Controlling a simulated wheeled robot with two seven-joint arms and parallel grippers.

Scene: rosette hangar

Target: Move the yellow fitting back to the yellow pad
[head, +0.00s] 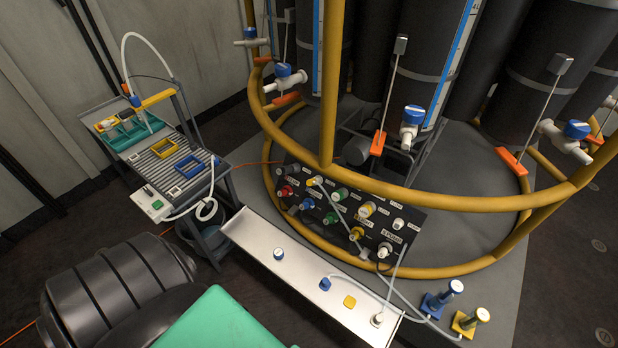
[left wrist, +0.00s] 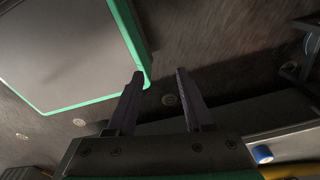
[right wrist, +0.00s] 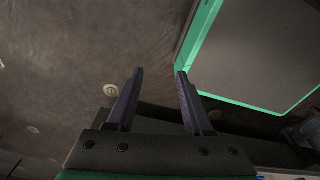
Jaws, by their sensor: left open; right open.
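Several yellow things show in the head view, and I cannot tell for sure which is the fitting or the pad. Yellow-marked connectors (head: 367,209) sit on the black panel. A yellow square frame (head: 145,194) lies on the cart. My left gripper (left wrist: 160,73) and right gripper (right wrist: 160,72) are open and empty, away from these things. Neither shows in the head view.
The tray (head: 300,280) also holds blue-capped pieces (head: 278,254) and a white hose end (head: 378,320). A yellow rail ring (head: 440,203) surrounds dark cylinders behind the panel (head: 330,215). The cart (head: 175,160) stands left. A green-edged surface (left wrist: 75,45) is near both grippers.

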